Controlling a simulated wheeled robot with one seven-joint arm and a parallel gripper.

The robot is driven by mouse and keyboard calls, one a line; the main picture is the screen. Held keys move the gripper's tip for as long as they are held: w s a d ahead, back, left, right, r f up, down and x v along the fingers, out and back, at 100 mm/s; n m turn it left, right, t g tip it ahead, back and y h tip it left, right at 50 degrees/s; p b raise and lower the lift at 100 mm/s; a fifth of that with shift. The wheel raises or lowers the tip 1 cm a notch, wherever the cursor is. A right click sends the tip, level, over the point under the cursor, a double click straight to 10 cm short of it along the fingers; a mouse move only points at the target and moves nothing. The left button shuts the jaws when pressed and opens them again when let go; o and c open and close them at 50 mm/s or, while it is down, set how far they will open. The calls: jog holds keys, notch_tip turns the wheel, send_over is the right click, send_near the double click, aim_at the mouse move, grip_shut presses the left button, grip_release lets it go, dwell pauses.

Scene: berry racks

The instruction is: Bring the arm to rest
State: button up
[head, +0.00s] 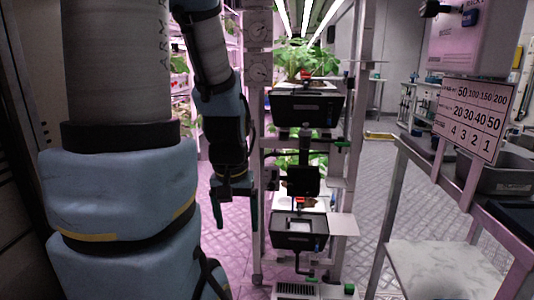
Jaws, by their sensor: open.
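My gripper (236,212) hangs at the end of my blue-and-grey arm, left of the middle in the head view. Its fingers point down and are apart, and I see nothing between them. It is in front of or beside the left post of the plant rack (258,160); I cannot tell the exact gap. My arm's large near links fill the left of the view and hide what is behind them.
The rack carries black planters, an upper one (308,110) with leafy plants and a lower one (297,238). A metal-framed table (440,268) with a number sign (474,118) stands at the right. Tiled floor (400,185) shows between rack and table.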

notch_tip(320, 180, up, 15)
jog(key=p, duration=1.3)
